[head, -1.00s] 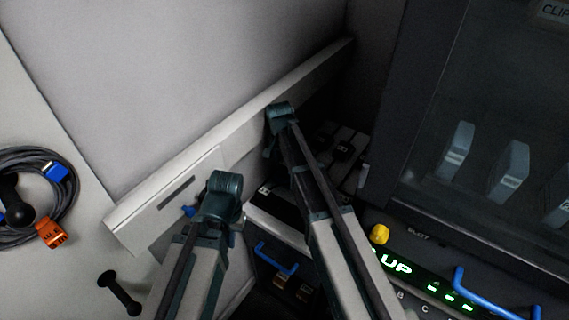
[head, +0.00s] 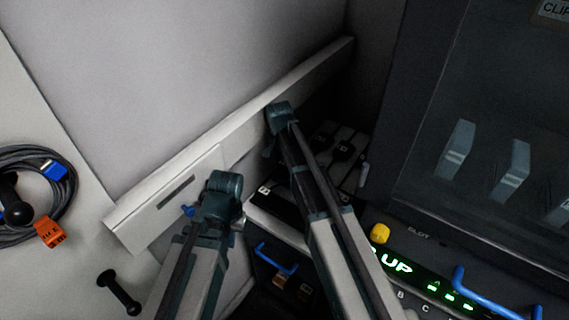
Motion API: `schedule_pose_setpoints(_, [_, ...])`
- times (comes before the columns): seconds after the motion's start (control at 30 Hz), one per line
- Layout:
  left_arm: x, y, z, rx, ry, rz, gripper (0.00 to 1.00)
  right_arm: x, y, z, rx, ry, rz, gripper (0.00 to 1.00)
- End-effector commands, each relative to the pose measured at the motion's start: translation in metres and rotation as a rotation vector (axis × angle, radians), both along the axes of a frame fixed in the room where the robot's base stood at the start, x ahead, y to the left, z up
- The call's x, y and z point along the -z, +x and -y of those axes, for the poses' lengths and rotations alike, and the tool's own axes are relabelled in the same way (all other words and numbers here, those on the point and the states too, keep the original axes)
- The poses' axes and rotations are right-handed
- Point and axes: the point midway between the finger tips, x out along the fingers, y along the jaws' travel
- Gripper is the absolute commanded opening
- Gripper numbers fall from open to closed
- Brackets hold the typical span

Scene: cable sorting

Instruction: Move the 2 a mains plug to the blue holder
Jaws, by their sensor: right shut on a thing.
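My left gripper (head: 222,195) is at the lower middle, beside a pale slotted panel. Its fingers are hidden behind the wrist, so I cannot see its opening. My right gripper (head: 280,116) is farther back, near the white ledge. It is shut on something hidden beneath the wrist. I cannot make out the 2 A mains plug for certain. Dark plug-like shapes (head: 345,150) lie on pale strips right of the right gripper. A small blue piece (head: 188,211) shows left of my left gripper. I cannot tell whether it is the blue holder.
A coiled grey cable (head: 67,184) with blue and orange (head: 50,234) connectors hangs at the left. A black peg (head: 119,292) is below it.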

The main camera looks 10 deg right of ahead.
Motion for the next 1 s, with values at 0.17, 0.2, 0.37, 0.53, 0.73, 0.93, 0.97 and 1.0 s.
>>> schedule_pose_setpoints(0.17, [0.0045,0.0000,0.0000,0.000,0.000,0.000,0.00,0.0045,0.0000,0.0000,0.000,0.000,0.000,0.00])
schedule_pose_setpoints(0.2, [0.0053,0.0000,0.0000,0.000,0.000,0.000,0.00,0.0053,0.0000,0.0000,0.000,0.000,0.000,0.00])
schedule_pose_setpoints(0.37, [0.0081,0.0000,0.0000,0.000,0.000,0.000,0.00,0.0081,0.0000,0.0000,0.000,0.000,0.000,0.00])
schedule_pose_setpoints(0.53, [0.0082,0.0000,0.0000,0.000,0.000,0.000,0.00,0.0082,0.0000,0.0000,0.000,0.000,0.000,0.00])
schedule_pose_setpoints(0.73, [0.0080,0.0000,0.0001,0.000,0.000,0.000,0.00,0.0080,0.0000,0.0000,0.000,0.000,0.000,0.00])
schedule_pose_setpoints(0.93, [0.0085,0.0000,0.0000,0.000,0.000,0.000,0.00,0.0085,0.0000,0.0000,0.000,0.000,0.000,0.00])
schedule_pose_setpoints(0.97, [0.0088,0.0000,0.0000,0.000,0.000,0.000,0.00,0.0088,0.0000,0.0000,0.000,0.000,0.000,0.00])
schedule_pose_setpoints(1.0, [0.0094,0.0000,0.0000,0.000,0.000,0.000,0.00,0.0094,0.0000,0.0000,0.000,0.000,0.000,0.00])
